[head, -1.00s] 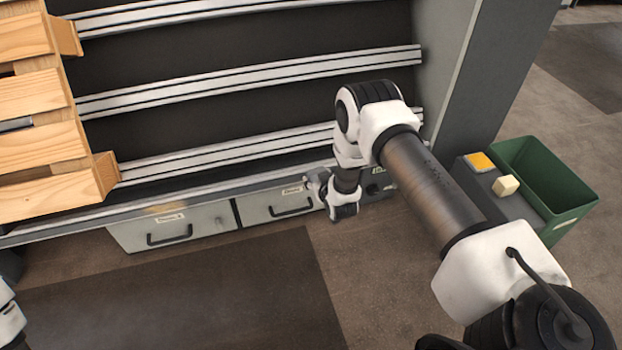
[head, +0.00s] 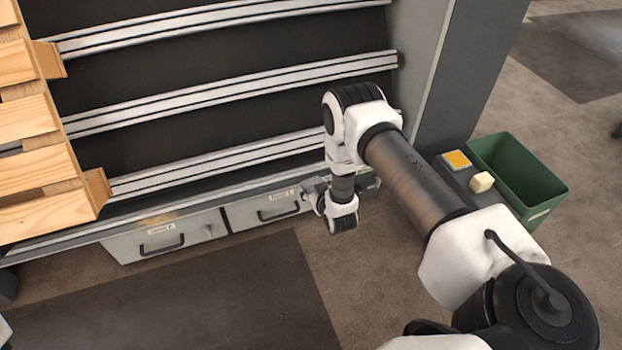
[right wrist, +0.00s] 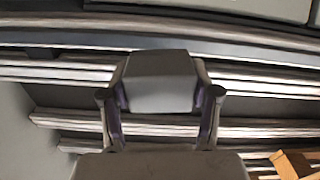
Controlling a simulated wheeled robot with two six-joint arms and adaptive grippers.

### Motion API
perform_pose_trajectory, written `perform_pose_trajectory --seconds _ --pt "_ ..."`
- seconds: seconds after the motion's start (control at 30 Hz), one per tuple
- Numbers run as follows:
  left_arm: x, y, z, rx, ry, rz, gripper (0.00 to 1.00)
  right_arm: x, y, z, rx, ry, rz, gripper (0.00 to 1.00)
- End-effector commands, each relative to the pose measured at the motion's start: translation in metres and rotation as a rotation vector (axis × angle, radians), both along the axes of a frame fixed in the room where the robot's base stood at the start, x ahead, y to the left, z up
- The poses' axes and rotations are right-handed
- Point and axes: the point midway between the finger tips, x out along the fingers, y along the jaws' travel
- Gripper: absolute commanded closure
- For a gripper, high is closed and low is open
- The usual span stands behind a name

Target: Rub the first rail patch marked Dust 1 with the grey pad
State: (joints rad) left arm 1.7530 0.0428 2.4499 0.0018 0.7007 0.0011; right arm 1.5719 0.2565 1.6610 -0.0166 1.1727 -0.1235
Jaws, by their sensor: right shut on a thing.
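My right gripper (right wrist: 160,98) is shut on the grey pad (right wrist: 160,82), a dark grey block between its two fingers in the right wrist view. In the head view the gripper (head: 314,188) is small, low in front of the lowest rail at its right end, and mostly hidden by my wrist; I cannot make out the pad there. A yellow-brown smudge (head: 160,219) lies on the front ledge, left of the gripper and apart from it. I cannot read a Dust 1 mark on it. My left gripper is out of view.
Several pale rails (head: 240,100) run across the dark bay. A wooden pallet (head: 40,150) stands at left. Grey drawers (head: 130,250) with handles sit below the ledge. The floor in front is open.

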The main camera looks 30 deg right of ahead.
Motion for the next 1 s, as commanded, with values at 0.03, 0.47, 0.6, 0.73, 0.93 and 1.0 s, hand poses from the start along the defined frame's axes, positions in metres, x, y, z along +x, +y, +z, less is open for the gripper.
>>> perform_pose_trajectory --seconds 0.03,0.47,0.6,0.73,0.93,1.0 --pt "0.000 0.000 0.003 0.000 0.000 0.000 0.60 -0.002 0.000 0.002 0.000 0.000 0.000 0.66" --pt "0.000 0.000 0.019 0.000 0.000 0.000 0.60 -0.014 0.004 0.011 0.000 0.003 0.001 0.66" --pt "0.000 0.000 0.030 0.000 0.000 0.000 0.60 -0.026 0.007 0.017 0.000 0.002 0.001 0.66" --pt "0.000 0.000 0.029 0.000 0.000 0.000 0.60 -0.028 0.007 0.014 0.000 0.001 0.001 0.66" --pt "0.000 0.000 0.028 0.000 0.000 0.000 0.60 -0.029 0.007 0.012 0.000 0.001 -0.006 0.66" --pt "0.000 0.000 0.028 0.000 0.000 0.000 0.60 -0.034 0.007 0.009 0.000 0.002 -0.017 0.66"
